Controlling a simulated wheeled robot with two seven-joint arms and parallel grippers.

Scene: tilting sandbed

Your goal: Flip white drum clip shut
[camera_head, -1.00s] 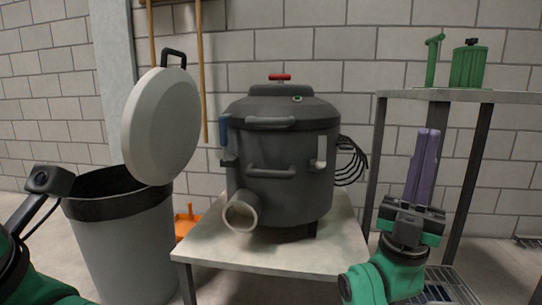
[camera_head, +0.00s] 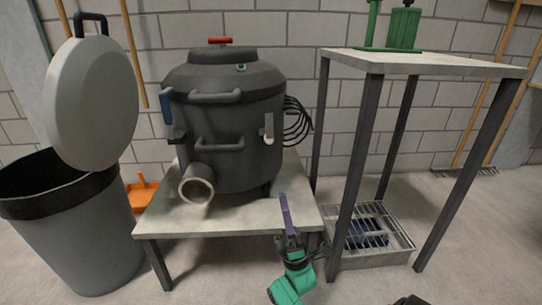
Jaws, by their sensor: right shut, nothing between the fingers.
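The dark grey drum (camera_head: 225,125) stands on a low table, its lid on. The white clip (camera_head: 269,127) is on the drum's right side, hanging upright below the lid seam; whether it is latched is too small to tell. A blue clip (camera_head: 167,107) sits on the left side, higher, across the seam. My right gripper (camera_head: 283,197) has purple fingers pointing up, shut and empty, in front of the table's right part. In the picture it is below the white clip and clear of it. My left gripper is not in view.
The low table (camera_head: 235,225) has bare room at its front. A tall stand (camera_head: 440,66) with green items is at the right, a metal grate tray (camera_head: 400,246) beneath it. A grey bin (camera_head: 80,240) with a raised round lid (camera_head: 92,105) is at the left. Black cables hang behind the drum.

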